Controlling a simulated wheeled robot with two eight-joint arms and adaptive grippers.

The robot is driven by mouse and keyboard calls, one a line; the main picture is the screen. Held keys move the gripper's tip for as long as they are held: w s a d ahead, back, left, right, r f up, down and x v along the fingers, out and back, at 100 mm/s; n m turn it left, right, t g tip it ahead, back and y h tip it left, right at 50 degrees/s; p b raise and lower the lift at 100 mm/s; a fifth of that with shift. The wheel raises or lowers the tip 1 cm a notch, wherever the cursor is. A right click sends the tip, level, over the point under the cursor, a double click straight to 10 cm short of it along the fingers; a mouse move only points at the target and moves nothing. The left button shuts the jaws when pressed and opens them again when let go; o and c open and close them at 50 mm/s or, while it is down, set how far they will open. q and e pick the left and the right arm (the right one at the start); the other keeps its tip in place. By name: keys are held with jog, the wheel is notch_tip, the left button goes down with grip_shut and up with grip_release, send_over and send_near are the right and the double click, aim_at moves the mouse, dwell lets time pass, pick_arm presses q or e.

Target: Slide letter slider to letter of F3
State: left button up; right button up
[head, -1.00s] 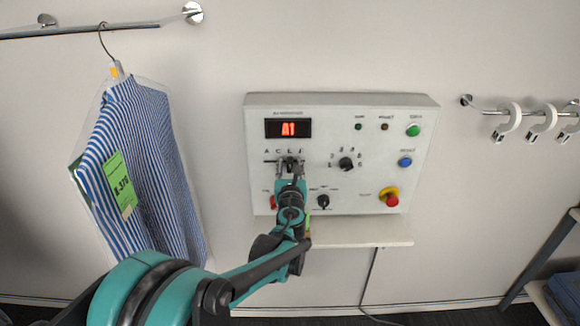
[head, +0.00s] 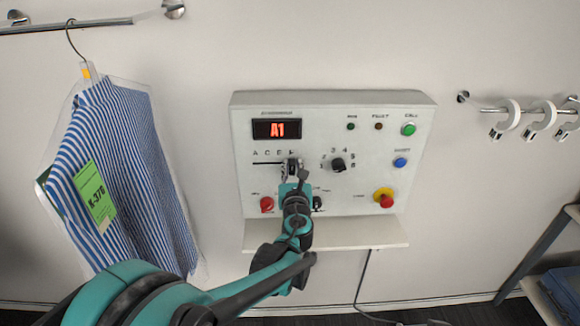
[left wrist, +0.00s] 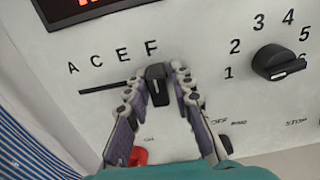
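The control panel (head: 345,190) hangs on the wall, with a red "A1" on its display (head: 277,129). Its letter slot is marked A, C, E, F. In the left wrist view the black letter slider (left wrist: 157,86) is at the right end of the slot, under F. My left gripper (head: 291,166) is at the slider. In the left wrist view its fingers (left wrist: 159,80) stand on either side of the knob, tips close against it, with no clear gap. In the head view the gripper partly hides the knob. My right gripper is not in view.
The black number dial (head: 338,165) is right of the slider. A red knob (head: 267,205) and a yellow-and-red stop button (head: 385,198) sit lower on the panel. A shelf (head: 370,234) juts out below. A bagged striped shirt (head: 125,170) hangs left.

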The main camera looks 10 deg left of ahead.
pick_arm(q)
jog(key=shift+o, duration=0.7)
jog(key=shift+w+d, duration=0.1)
jog(key=shift+d, duration=0.1)
jog(key=shift+a, duration=0.15)
jog(key=v, duration=1.2)
